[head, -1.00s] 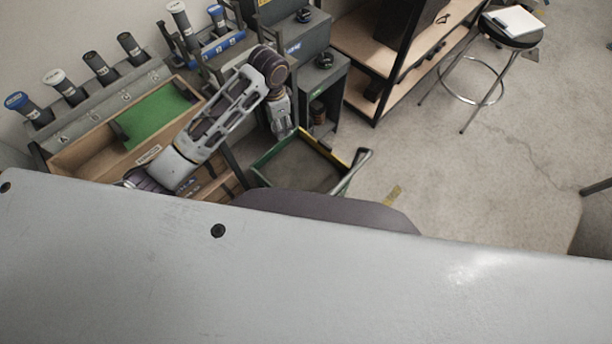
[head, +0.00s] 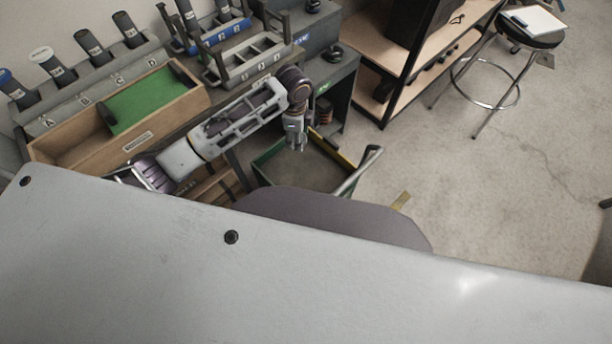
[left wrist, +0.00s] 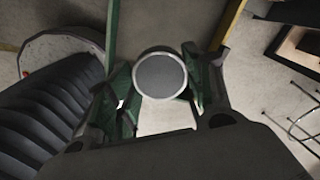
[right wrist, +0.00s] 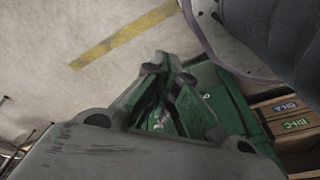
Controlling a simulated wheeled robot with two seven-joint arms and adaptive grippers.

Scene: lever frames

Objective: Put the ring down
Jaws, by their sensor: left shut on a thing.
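My left gripper (head: 296,142) hangs over the far left part of a tray with green and yellow edges (head: 345,161). In the left wrist view its two fingers (left wrist: 160,85) stand either side of a round grey piece with a pale rim (left wrist: 160,54), and it is shut on this piece. I take the piece for the ring, but cannot tell whether its middle is open. The piece is too small to make out in the head view. My right gripper (right wrist: 162,62) looks shut and empty in the right wrist view, with green behind it. It does not show in the head view.
A wooden box with a green floor (head: 60,150) and a grey rack of dark cylinders (head: 75,105) stand at the left. A compartmented grey frame (head: 235,62) is behind my arm. A stool (head: 530,38) is far right.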

